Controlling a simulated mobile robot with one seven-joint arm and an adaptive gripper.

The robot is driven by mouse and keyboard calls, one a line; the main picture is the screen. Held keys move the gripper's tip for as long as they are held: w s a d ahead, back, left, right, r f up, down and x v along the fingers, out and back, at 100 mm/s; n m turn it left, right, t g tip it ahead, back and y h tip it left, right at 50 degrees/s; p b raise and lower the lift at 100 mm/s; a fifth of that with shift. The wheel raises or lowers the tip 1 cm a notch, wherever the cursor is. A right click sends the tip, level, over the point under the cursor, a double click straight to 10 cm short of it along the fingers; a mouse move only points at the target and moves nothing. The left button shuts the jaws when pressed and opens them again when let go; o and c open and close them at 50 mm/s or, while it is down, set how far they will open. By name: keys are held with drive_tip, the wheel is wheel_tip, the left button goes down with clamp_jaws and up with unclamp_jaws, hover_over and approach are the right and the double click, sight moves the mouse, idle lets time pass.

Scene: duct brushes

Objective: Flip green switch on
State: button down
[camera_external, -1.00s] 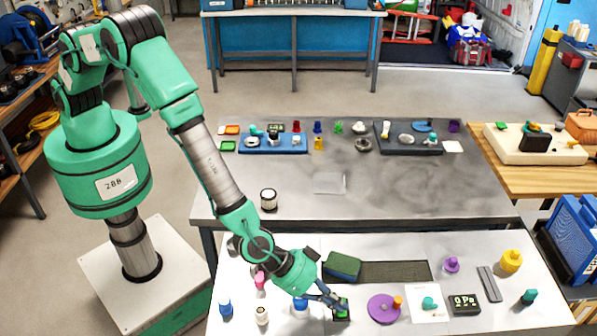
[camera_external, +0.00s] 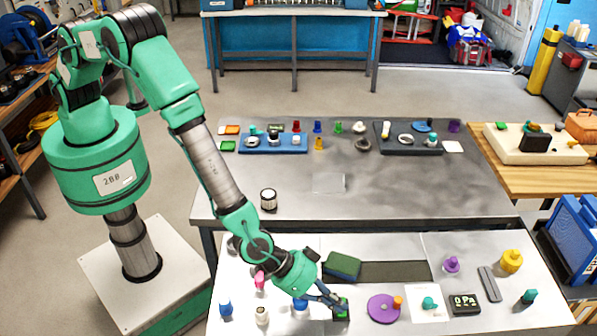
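A small dark box with a green top, which looks like the green switch (camera_external: 341,315), sits near the front edge of the near table (camera_external: 460,323). My gripper (camera_external: 338,303) is low over the table with its fingertips at the top of this switch. The fingers cover part of the switch, so its on or off position cannot be told. The view is too small to show whether the fingers are parted, or whether they touch the switch.
A purple disc (camera_external: 380,309) with an orange knob lies just right of the switch. A green-topped block (camera_external: 343,265) lies behind it. A blue bottle-like piece (camera_external: 225,307) and a white one (camera_external: 262,315) stand to the left. A display box (camera_external: 464,303) is farther right.

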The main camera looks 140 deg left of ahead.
drive_tip(key=shift+s+a+f, duration=0.25)
drive_tip(key=shift+s+a, duration=0.2)
drive_tip(key=shift+s, duration=0.15)
drive_tip(key=shift+r, duration=0.15)
drive_tip(key=r+p, duration=0.4)
drive_tip(key=shift+w+d, duration=0.2)
drive_tip(key=shift+w, duration=0.15)
drive_tip(key=w+d+v, duration=0.1)
drive_tip(key=v, duration=0.9)
drive_tip(key=shift+w+d+r, duration=0.15)
drive_tip(key=shift+w+d, duration=0.1)
